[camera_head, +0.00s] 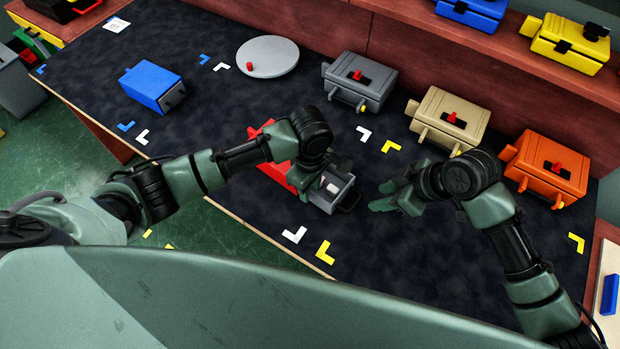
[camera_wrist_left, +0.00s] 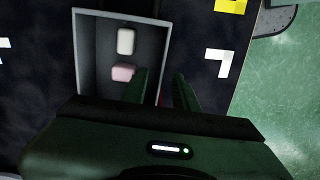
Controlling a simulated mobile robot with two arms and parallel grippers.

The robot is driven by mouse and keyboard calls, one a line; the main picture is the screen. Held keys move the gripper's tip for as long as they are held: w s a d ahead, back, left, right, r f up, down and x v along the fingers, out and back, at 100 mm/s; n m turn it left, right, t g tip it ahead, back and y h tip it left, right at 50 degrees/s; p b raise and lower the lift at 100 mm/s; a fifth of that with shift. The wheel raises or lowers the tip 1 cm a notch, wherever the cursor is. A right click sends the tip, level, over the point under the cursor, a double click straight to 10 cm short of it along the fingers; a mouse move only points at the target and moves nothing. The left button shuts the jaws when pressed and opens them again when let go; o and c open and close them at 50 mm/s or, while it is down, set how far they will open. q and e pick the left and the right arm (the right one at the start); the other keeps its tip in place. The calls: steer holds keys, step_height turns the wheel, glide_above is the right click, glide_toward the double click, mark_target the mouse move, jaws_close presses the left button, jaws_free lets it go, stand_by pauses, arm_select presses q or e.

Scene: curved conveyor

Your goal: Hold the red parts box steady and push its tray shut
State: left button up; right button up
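The red parts box (camera_head: 272,164) sits on the dark mat near the front edge, partly hidden by my left arm. Its grey tray (camera_head: 343,186) is pulled out to the right, with a dark handle at its outer end. The left wrist view shows the tray (camera_wrist_left: 88,70) holding a white piece (camera_wrist_left: 126,41) and a pink piece (camera_wrist_left: 123,72). My left gripper (camera_head: 309,187) is over the near side of box and tray; its fingers (camera_wrist_left: 160,92) are apart, one on each side of the tray's side wall. My right gripper (camera_head: 378,197) is open and empty, right of the tray handle and apart from it.
Grey (camera_head: 360,80), beige (camera_head: 450,117) and orange (camera_head: 548,167) boxes stand along the back right. A blue box (camera_head: 152,86) and a round grey plate (camera_head: 267,57) are further left. White and yellow corner marks lie on the mat.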

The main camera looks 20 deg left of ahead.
arm_select(q)
steer(key=shift+f, duration=1.05)
jaws_close()
stand_by(3.2)
